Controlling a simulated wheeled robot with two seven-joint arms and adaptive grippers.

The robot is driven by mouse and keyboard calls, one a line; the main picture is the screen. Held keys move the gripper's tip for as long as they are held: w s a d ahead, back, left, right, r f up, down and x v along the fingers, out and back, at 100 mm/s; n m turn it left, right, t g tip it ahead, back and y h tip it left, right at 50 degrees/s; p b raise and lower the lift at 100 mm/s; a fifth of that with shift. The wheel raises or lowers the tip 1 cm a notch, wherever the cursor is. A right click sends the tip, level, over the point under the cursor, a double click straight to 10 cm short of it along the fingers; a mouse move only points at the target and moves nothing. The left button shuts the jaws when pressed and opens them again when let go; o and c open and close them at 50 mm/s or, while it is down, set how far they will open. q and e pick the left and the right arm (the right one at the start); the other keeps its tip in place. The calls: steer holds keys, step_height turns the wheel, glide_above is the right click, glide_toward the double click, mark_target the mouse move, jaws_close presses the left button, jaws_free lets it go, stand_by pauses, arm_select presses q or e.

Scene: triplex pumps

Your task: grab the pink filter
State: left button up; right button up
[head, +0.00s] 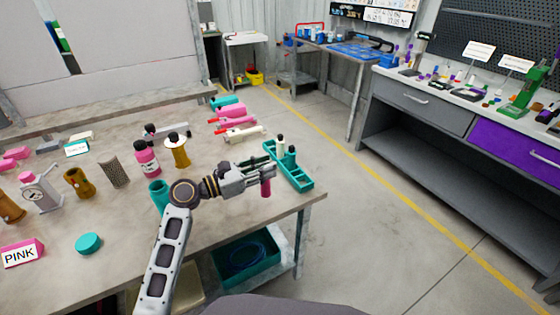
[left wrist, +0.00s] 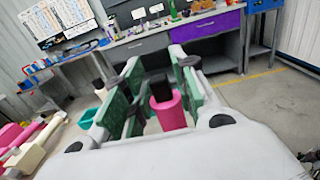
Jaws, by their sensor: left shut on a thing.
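My left gripper (head: 262,172) is above the right part of the table, beside the teal tray. It is shut on the pink filter (head: 265,188), whose pink lower end shows below the fingers. In the left wrist view, the fingers of the left gripper (left wrist: 160,85) stand on either side of the pink filter (left wrist: 170,114), a pink cylinder with a dark top. Its far side is hidden. My right gripper is in neither view.
A teal tray (head: 298,181) with dark-topped bottles lies at the table's right edge. The floor to the right is clear.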

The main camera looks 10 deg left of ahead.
arm_select(q)
steer(key=shift+r+v, duration=0.2)
steer(key=shift+v, duration=1.65)
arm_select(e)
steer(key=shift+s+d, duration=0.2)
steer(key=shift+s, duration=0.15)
